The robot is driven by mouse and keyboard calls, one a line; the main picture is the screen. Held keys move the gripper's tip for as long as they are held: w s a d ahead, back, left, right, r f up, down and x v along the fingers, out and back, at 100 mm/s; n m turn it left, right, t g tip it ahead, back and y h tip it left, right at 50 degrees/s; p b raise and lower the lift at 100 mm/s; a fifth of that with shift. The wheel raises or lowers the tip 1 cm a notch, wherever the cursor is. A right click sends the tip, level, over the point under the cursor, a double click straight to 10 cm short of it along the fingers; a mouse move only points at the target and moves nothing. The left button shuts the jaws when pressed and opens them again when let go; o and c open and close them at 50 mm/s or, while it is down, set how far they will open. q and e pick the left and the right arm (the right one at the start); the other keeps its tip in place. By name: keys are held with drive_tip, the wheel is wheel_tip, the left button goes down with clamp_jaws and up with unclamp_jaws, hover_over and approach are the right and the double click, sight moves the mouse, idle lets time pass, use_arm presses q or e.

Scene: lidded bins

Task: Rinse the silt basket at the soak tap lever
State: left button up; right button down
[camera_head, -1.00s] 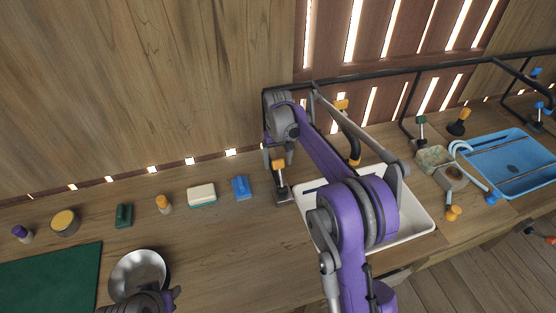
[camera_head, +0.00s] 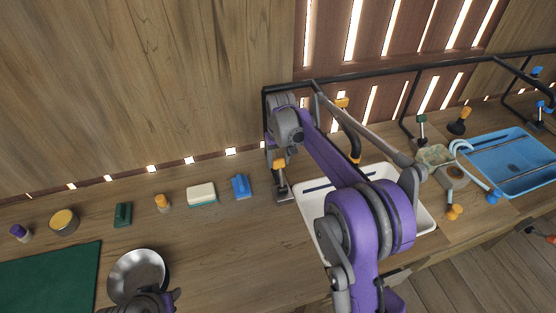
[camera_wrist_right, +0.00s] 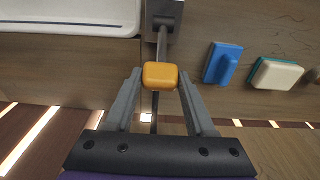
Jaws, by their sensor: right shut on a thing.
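An orange-knobbed lever (camera_head: 280,166) stands on a grey base at the left end of the white sink (camera_head: 426,214). My right gripper (camera_head: 274,148) reaches down to it from behind. In the right wrist view my fingers (camera_wrist_right: 160,82) are closed on the sides of the orange knob (camera_wrist_right: 160,75). A shiny round metal bowl (camera_head: 132,268), perhaps the basket, is at the lower left. My left gripper (camera_head: 168,296) is beside its lower right edge; its fingers are mostly hidden, so I cannot tell whether it holds the bowl.
A blue brush (camera_head: 241,187), a sponge (camera_head: 201,194), a green block (camera_head: 123,214) and small jars line the counter's back. A green mat (camera_head: 50,281) lies left. A blue basin (camera_head: 512,162) and a black rail (camera_head: 380,71) are at right. The middle counter is clear.

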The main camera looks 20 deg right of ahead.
drive_tip(key=shift+s+r, duration=0.25)
drive_tip(key=shift+s, duration=0.5)
drive_tip(key=shift+c, duration=1.2)
unclamp_jaws()
drive_tip(key=shift+s, duration=0.15)
drive_tip(key=shift+r, duration=0.15)
wheel_tip(320, 180, up, 10)
drive_tip(key=s, duration=0.1)
drive_tip(key=shift+r, duration=0.25)
drive_tip(key=shift+s, duration=0.1)
